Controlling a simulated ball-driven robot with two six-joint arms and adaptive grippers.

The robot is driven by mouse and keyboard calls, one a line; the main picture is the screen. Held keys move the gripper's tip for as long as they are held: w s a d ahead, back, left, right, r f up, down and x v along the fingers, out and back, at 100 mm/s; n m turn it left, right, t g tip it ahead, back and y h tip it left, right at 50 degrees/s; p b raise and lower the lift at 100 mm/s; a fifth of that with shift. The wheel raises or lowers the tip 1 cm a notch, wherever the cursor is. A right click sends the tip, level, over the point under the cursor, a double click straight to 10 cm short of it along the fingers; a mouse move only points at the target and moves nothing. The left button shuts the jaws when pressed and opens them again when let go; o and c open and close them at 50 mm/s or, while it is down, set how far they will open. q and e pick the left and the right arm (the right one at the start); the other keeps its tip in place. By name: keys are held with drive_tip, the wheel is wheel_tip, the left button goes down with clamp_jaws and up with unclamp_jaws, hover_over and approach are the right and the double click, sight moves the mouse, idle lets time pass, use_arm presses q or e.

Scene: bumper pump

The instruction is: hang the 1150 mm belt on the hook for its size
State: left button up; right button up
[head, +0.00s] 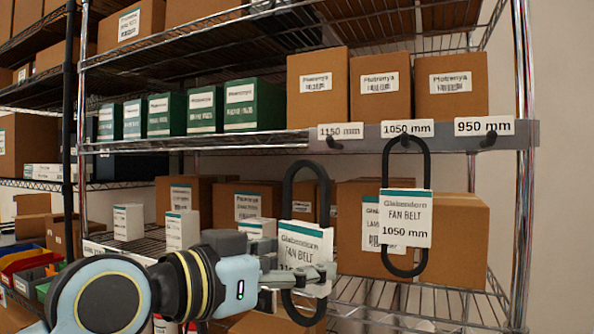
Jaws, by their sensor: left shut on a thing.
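A black fan belt (289,190) with a white and teal sleeve (305,243) hangs upright in my left gripper (318,276). The sleeve reads "FAN BELT"; its size line is mostly covered by the fingers, with only the first digits showing. The gripper is shut on the sleeve's lower part. The 1150 mm hook (331,141) is on the shelf-edge rail, under its label (340,131). The belt's top loop is below and slightly left of this hook, apart from it in the picture. My right gripper is out of view.
A 1050 mm belt (427,170) hangs on the middle hook, under the 1050 mm label (407,128). The 950 mm hook (488,139) is empty. Brown boxes (380,85) stand above the rail, and more boxes (460,240) stand on the shelf behind the belts.

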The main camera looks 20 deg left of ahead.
sight(305, 224)
use_arm(q)
drive_tip(key=r, duration=0.1)
drive_tip(key=r+p, duration=0.1)
drive_tip(key=r, duration=0.1)
drive_tip(key=r+p, duration=0.1)
drive_tip(key=r, duration=0.1)
drive_tip(key=shift+w+d+r, duration=0.15)
drive_tip(key=shift+w+d, duration=0.15)
drive_tip(key=shift+w, duration=0.05)
drive_tip(key=shift+w+d+r, duration=0.1)
drive_tip(key=shift+w+r, duration=0.05)
drive_tip(key=shift+r, duration=0.2)
drive_tip(key=shift+w+f, duration=0.15)
drive_tip(key=shift+w, duration=0.2)
drive_tip(key=w+f+b, duration=0.1)
drive_tip(key=w+b, duration=0.2)
drive_tip(key=w, duration=0.7)
drive_tip(key=shift+d+f, duration=0.2)
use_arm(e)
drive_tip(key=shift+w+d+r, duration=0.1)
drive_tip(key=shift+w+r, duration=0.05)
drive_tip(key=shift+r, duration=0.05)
use_arm(q)
drive_tip(key=shift+w+f, duration=0.1)
drive_tip(key=shift+w, duration=0.05)
drive_tip(key=o, duration=1.5)
drive_tip(key=shift+c, duration=0.2)
